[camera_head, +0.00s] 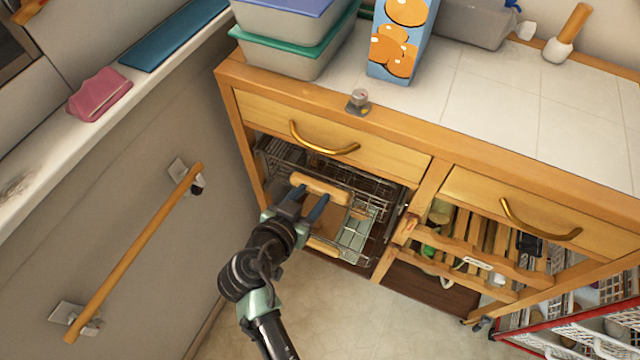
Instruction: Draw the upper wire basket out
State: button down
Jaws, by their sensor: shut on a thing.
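The upper wire basket (283,157) sits in the left opening of the wooden cabinet, below a drawer. A pale wooden handle (318,186) runs along its front. My gripper (308,203) is shut on this handle, with its two fingers at the bar. My gripper and wrist hide part of the basket front. Below it is a lower wire basket (357,238) with its own wooden handle (322,246), partly hidden by my gripper. How far the upper basket stands out of the cabinet is hard to tell.
Drawers with brass handles (324,148) sit above the openings. A wooden rack (470,262) fills the right opening. A wall rail (135,255) is at left. A red-edged wire rack (570,325) stands at lower right. Floor (345,310) before the cabinet is clear except for my arm.

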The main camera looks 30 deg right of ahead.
jog(key=shift+s+d+f, duration=0.1)
jog(key=shift+s+f, duration=0.2)
jog(key=shift+f, duration=0.45)
jog(key=c, duration=0.6)
grip_release()
jog(key=shift+f, duration=0.1)
jog(key=shift+o, duration=0.8)
jog(key=shift+s, duration=0.1)
jog(key=shift+w, duration=0.2)
jog(key=shift+a, duration=0.2)
jog(key=p+v, duration=0.3)
jog(key=v, duration=1)
jog(key=shift+d+r, duration=0.2)
jog(key=shift+r, duration=0.05)
